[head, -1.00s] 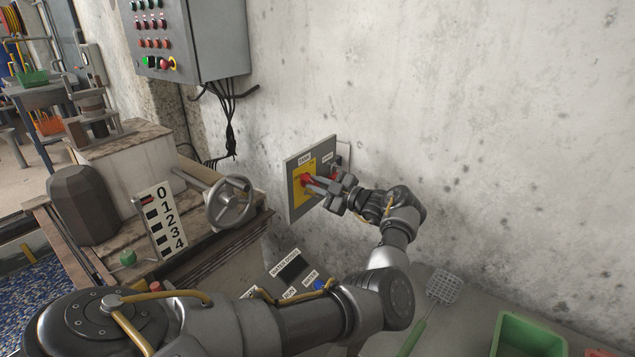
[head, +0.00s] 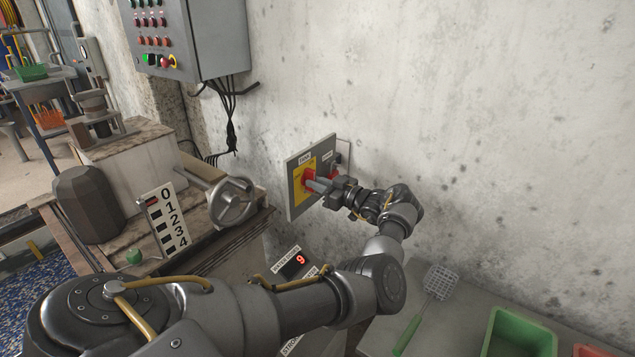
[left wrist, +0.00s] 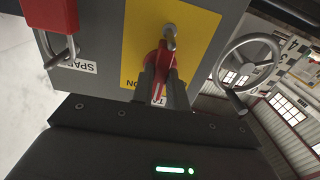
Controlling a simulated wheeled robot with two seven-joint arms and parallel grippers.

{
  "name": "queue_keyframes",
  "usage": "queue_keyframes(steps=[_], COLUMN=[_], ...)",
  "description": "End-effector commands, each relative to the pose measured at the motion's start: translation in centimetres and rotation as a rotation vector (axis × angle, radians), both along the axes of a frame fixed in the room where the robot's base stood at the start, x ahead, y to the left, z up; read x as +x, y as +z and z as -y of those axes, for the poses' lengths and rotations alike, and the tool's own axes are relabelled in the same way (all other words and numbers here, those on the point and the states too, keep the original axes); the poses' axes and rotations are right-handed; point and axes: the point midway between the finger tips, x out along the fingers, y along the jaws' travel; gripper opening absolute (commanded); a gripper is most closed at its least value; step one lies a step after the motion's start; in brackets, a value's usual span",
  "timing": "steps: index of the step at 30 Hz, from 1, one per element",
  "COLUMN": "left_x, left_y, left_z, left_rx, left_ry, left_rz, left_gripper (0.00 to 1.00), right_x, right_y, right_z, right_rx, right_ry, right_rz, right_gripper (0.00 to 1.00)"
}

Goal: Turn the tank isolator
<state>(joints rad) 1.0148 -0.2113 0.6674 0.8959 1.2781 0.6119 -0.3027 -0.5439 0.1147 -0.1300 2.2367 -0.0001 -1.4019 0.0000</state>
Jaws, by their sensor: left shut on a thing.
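The tank isolator is a red rotary handle (head: 308,176) on a yellow plate (head: 298,190), fixed to a grey panel (head: 293,207) on the wall. My left gripper (head: 316,184) is shut on this handle, which is partly hidden by the fingers in the head view. In the left wrist view the red handle (left wrist: 161,57) lies between the two dark fingers (left wrist: 164,88). A grey shackle or pin sits at the handle's end, and part of "ON" shows on the yellow plate. My right gripper is in neither view.
Beside it on the panel is a second switch labelled "SPA…" with a red padlock (left wrist: 50,14). A handwheel (head: 232,203) stands close left. A control box (head: 185,40) hangs above. A green tray (head: 492,340) lies lower right.

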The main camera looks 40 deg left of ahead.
Motion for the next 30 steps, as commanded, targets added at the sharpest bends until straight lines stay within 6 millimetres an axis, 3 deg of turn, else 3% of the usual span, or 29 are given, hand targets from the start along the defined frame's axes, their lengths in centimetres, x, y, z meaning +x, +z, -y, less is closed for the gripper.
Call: queue_keyframes(steps=[17,18,20,30], left_x=[-0.01,-0.01,0.0,0.08], left_y=[-0.11,-0.11,-0.1,-0.1], left_z=[0.04,0.04,0.04,0.41], left_rx=[-0.005,-0.005,-0.005,-0.005], left_ry=[0.0,0.0,0.0,-0.001], left_rz=[-0.037,-0.037,-0.037,-0.034], left_gripper=[0.0,0.17,0.25,0.25], right_x=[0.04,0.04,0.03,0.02], right_y=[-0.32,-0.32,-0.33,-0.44], right_z=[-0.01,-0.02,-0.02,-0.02], right_rx=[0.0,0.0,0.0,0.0], right_ry=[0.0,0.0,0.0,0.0], right_rz=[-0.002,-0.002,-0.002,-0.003], right_gripper=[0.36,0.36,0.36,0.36])
